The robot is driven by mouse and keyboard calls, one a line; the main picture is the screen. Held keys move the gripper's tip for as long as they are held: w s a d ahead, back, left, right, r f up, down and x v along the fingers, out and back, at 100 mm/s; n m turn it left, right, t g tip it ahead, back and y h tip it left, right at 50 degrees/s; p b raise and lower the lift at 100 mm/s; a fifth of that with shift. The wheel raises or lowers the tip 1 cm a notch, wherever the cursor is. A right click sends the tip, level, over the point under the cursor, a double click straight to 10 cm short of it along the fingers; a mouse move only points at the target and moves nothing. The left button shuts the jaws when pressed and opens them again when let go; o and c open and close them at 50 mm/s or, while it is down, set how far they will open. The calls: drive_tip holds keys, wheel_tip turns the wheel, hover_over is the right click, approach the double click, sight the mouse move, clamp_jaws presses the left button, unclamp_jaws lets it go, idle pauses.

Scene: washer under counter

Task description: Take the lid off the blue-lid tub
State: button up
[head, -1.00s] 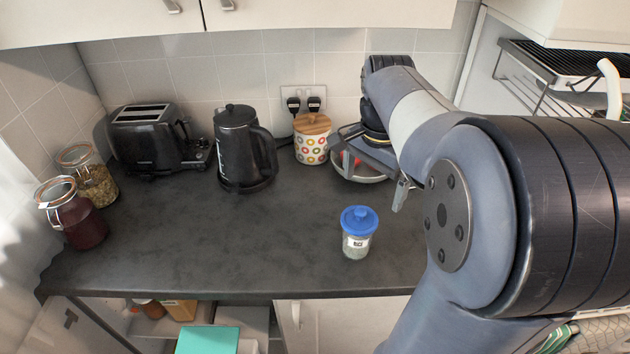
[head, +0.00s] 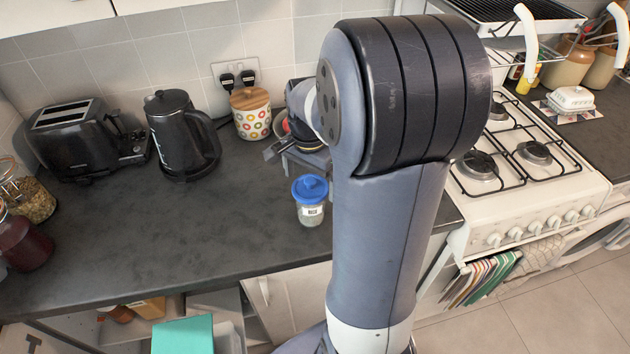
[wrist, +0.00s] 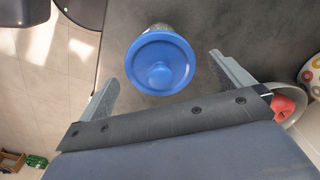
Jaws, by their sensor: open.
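The blue-lid tub (head: 311,212) is a small clear jar with a white label, upright on the dark counter in the head view. In the wrist view the lid (wrist: 160,62) is seen from above, between and just beyond the fingertips of my gripper (wrist: 164,75). The gripper is open, with a finger apart from the lid on each side. In the head view my arm hides most of the gripper, and only part of it shows behind the tub.
A black kettle (head: 180,138), a toaster (head: 78,140) and a spotted canister (head: 251,115) stand along the back. A bowl (wrist: 288,104) is close to the right finger. A white gas stove (head: 530,170) is at right. The counter left of the tub is clear.

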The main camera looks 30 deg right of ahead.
drive_tip(key=shift+f, duration=0.2)
drive_tip(key=c, duration=0.9)
drive_tip(key=shift+r, duration=0.1)
